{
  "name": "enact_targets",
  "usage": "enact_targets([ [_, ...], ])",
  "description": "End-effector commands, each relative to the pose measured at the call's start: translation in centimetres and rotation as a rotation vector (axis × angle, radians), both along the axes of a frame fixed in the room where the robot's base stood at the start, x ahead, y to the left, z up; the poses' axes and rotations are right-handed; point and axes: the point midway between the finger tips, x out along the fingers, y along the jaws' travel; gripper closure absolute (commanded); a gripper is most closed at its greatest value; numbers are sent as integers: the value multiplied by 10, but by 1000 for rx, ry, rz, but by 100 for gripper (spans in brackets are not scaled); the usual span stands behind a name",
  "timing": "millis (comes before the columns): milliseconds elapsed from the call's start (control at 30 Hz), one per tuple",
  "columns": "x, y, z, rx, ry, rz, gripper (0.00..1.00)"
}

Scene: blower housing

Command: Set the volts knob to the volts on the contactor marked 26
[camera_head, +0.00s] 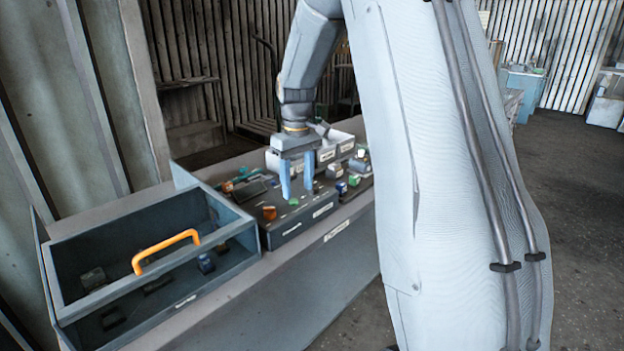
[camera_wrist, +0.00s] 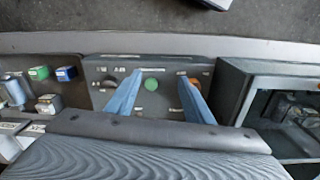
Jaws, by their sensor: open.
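My gripper (camera_head: 298,188) is open and empty, fingers pointing down over a dark control panel (camera_head: 300,222). In the wrist view, the blue fingers of my gripper (camera_wrist: 158,100) spread either side of a green button (camera_wrist: 151,84). A dark round knob (camera_wrist: 109,80) is beside the left finger; an orange knob (camera_wrist: 193,82) is partly behind the right finger. Panel labels are too small to read, so I cannot tell which is the volts knob. Small blocks with green (camera_wrist: 38,73) and blue (camera_wrist: 66,73) tops stand beside the panel, possibly contactors; no number 26 is readable.
A blue-grey open box (camera_head: 152,312) with an orange handle (camera_head: 165,249) stands beside the panel, with dark parts inside. White labelled bins (camera_head: 337,148) stand behind the panel.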

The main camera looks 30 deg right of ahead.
Motion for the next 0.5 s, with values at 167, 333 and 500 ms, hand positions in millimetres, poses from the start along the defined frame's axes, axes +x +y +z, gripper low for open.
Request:
enact_targets([
  [167,53,-52,17,2,20,66,53],
  [333,74,-79,25,3,29,105,53],
  [500,79,-86,21,5,35,118,53],
])
